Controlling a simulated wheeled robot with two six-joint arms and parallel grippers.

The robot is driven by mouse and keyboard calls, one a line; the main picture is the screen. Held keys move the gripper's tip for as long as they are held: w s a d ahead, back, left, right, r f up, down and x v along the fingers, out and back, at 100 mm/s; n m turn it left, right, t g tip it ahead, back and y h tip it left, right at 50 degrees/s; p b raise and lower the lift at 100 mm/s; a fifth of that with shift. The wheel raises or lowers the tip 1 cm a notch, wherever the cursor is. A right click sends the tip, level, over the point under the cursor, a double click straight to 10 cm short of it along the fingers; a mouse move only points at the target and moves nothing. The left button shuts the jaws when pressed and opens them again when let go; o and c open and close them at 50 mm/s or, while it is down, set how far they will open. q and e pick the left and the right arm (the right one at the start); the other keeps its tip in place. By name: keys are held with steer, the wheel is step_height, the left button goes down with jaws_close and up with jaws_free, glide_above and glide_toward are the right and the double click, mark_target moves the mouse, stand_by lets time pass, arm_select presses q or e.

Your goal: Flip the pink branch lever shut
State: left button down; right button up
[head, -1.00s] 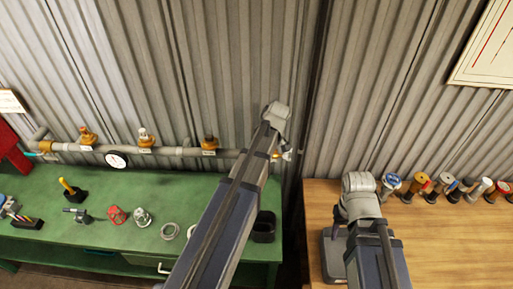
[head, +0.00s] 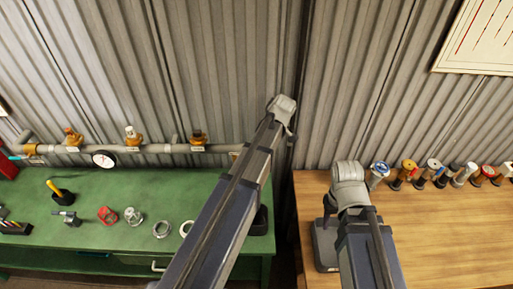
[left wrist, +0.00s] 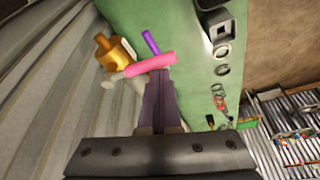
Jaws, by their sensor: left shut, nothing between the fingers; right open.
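The pink lever (left wrist: 150,64) shows in the left wrist view as a short bar lying slantwise beside a brass valve body (left wrist: 119,50). My left gripper (left wrist: 160,76) is shut and empty. Its fingertips are at the lever's near side, touching or very close; I cannot tell which. In the head view my left arm hides this lever and the left fingers. My right gripper (head: 326,245) is open and low over the left edge of the wooden table, its fingers mostly hidden.
A purple rod (left wrist: 151,42) sticks out just beyond the pink lever. A grey pipe (head: 160,148) with brass valves (head: 132,136) and a gauge (head: 104,159) runs along the corrugated wall above the green bench (head: 100,185). Several spools stand at the back of the wooden table (head: 440,230).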

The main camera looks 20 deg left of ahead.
stand_by(0.8)
arm_select(q)
step_height(320, 180, up, 10)
steer(key=p, duration=1)
steer(key=shift+r, duration=0.15)
steer(key=shift+a, duration=0.1)
steer(key=s+d+f+m+h+b, duration=0.1)
steer(key=s+d+f+m+b, duration=0.8)
steer(key=f+m+b, duration=0.2)
steer(key=s+d+f+m+h+b, duration=0.1)
steer(key=s+d+f+m+b, duration=0.8)
steer(key=f, duration=0.4)
steer(key=shift+s+d+m+h+b, duration=0.4)
steer(key=shift+d+m+b, duration=0.25)
steer(key=shift+m+b, duration=0.55)
